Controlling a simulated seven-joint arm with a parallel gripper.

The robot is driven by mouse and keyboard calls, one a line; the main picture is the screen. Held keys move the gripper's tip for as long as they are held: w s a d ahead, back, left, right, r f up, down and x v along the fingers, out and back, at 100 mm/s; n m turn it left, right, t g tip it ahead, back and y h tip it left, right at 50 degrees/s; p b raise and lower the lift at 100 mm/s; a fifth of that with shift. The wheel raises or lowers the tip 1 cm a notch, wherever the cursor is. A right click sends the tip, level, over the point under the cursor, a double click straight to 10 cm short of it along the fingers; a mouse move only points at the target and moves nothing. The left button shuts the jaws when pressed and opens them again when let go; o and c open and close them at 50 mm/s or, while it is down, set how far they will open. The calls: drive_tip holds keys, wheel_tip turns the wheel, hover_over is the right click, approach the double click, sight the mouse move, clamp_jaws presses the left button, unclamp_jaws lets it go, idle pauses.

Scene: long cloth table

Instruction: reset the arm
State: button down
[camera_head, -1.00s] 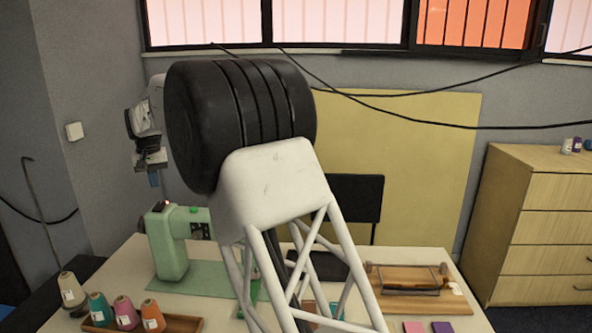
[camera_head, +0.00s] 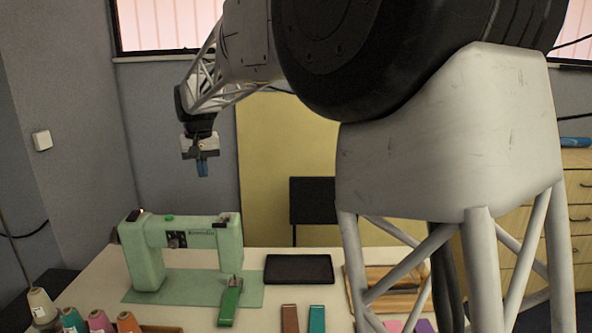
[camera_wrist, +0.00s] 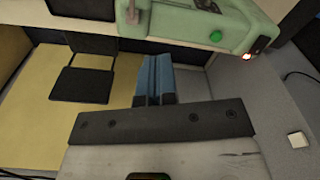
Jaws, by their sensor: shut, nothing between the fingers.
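My gripper (camera_head: 202,170) hangs in the air above the table, over the green sewing machine (camera_head: 185,235) in the head view. Its blue fingers point down and are together with nothing between them. In the wrist view the blue fingers (camera_wrist: 154,75) show side by side, with the sewing machine (camera_wrist: 205,22) beyond them at the top. My arm covers much of the right side of the head view and hides part of the table.
On the table (camera_head: 210,315) stand several thread cones (camera_head: 40,305) at the left. A green tool (camera_head: 230,302), a black tray (camera_head: 299,269), brown (camera_head: 290,318) and teal (camera_head: 316,318) pieces and a wooden board (camera_head: 385,285) lie there. A black chair (camera_head: 313,200) stands behind.

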drive_tip(key=s+d+m, duration=0.1)
drive_tip(key=s+d, duration=0.8)
drive_tip(key=d, duration=0.5)
drive_tip(key=s+d+m, duration=0.1)
drive_tip(key=s+d, duration=0.8)
drive_tip(key=d, duration=0.5)
drive_tip(key=s+d+f+m, duration=0.1)
drive_tip(key=s+d+f, duration=0.3)
drive_tip(key=s, duration=0.4)
drive_tip(key=s+d+f+t, duration=0.1)
drive_tip(key=s+d+f, duration=0.3)
drive_tip(key=s, duration=0.5)
drive_tip(key=s+d+f+m, duration=0.1)
drive_tip(key=s+d+f, duration=0.3)
drive_tip(key=s+d, duration=0.3)
drive_tip(key=shift+s+d+m+t+h, duration=0.3)
drive_tip(key=shift+s+t, duration=0.1)
drive_tip(key=shift+s, duration=0.6)
